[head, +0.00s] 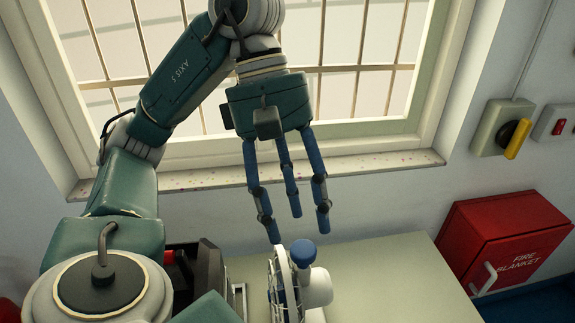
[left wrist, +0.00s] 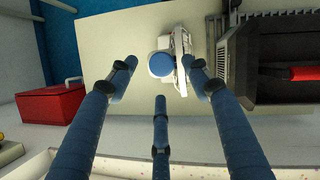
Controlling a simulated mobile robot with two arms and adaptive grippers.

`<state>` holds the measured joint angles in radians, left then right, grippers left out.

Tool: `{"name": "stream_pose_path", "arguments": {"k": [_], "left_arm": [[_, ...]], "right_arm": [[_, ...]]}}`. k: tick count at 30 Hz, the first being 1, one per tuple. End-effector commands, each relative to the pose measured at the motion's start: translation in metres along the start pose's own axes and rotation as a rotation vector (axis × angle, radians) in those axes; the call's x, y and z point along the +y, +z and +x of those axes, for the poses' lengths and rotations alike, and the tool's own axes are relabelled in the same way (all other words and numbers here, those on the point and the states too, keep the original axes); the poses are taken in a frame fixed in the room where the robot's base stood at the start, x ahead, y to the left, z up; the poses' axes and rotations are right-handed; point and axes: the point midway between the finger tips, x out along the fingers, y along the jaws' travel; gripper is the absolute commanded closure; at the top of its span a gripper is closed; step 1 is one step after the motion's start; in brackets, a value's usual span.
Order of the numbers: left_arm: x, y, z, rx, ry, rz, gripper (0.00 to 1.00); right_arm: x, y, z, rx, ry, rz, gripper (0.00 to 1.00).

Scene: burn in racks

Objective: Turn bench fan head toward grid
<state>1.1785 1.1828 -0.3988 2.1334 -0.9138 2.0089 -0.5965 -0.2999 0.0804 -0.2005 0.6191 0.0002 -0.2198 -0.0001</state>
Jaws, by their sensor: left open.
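The bench fan (head: 316,288) stands on the pale bench at the bottom centre of the head view, with a round wire guard (head: 281,285) facing left and a blue knob (head: 303,253) on top. My left gripper (head: 298,228) is open, its three blue fingers pointing down just above the fan. In the left wrist view, the blue knob (left wrist: 161,64) lies between the spread fingers, and the guard (left wrist: 181,58) is close by the right fingertip. I cannot tell whether that finger touches it. The barred window (head: 345,68) is behind the gripper. My right gripper is not in view.
A dark rack-like unit (left wrist: 262,62) with a red part stands beside the fan on the bench (head: 390,275). A red fire blanket box (head: 505,240) and a yellow-handled switch (head: 500,128) are on the wall at right. Bench right of the fan is clear.

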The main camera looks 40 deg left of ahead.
Motion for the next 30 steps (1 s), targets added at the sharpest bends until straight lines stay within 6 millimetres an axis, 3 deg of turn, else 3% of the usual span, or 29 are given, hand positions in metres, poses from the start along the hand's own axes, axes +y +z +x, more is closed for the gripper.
{"name": "stream_pose_path", "arguments": {"k": [6, 15, 30], "left_arm": [[0.0, 0.0, -0.029, 0.001, 0.008, -0.002, 0.51], [0.001, 0.001, -0.056, 0.002, 0.006, 0.0, 0.51], [0.0, 0.001, -0.073, -0.001, 0.003, -0.001, 0.51]], "right_arm": [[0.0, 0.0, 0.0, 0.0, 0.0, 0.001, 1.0], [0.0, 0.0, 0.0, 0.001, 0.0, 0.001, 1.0], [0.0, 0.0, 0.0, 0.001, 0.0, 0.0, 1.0]]}}
